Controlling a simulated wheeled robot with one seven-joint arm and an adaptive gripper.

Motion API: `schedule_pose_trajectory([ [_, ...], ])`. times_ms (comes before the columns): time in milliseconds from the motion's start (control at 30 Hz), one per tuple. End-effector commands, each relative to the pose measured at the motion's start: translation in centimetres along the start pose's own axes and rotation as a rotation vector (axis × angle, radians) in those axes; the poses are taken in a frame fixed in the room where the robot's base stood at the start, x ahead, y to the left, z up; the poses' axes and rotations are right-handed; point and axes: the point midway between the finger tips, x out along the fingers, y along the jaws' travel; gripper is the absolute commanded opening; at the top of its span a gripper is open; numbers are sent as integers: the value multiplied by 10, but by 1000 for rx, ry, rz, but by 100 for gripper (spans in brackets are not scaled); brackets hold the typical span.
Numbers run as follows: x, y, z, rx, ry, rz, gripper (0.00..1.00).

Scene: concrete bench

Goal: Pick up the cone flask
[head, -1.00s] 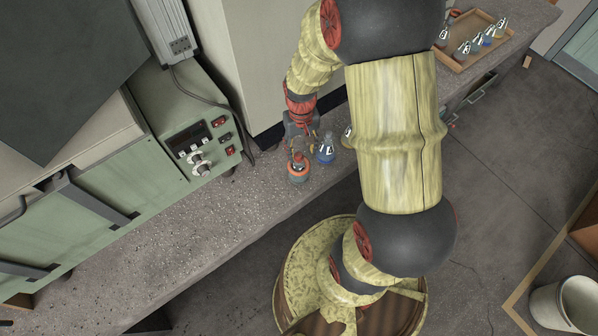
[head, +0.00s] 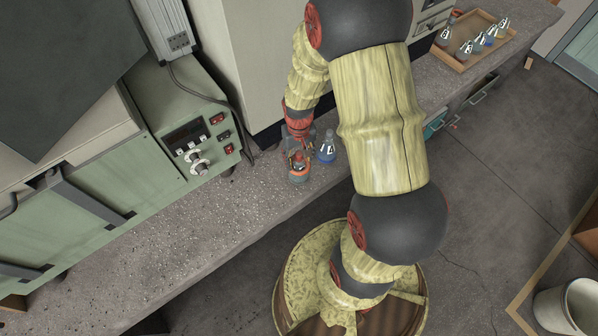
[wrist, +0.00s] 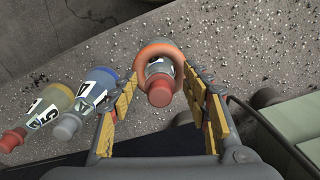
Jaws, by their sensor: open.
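A small flask with an orange ring around it and a red stopper (wrist: 159,94) stands on the bench. It also shows in the head view (head: 299,175). My gripper (wrist: 158,76) is open, its yellow-padded fingers on either side of this flask in the wrist view; contact cannot be told. In the head view my gripper (head: 298,156) is low over the same flask and partly covers it. A cone-shaped flask with blue liquid (head: 326,152) stands just to its right; it is left of my gripper in the wrist view (wrist: 97,88).
A green instrument box with knobs (head: 195,150) stands on the bench left of my gripper. A wooden tray (head: 459,63) with several flasks sits at the back right. The grey bench top (head: 215,210) is clear towards the front left.

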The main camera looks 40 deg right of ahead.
Motion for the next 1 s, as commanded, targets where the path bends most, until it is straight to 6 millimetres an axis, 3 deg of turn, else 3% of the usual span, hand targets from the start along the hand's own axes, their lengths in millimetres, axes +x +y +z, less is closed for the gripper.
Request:
schedule_pose_trajectory([
  [833, 0, 0, 0, 0, 0, 0, 1],
  [1000, 0, 0, 0, 0, 0, 0, 0],
])
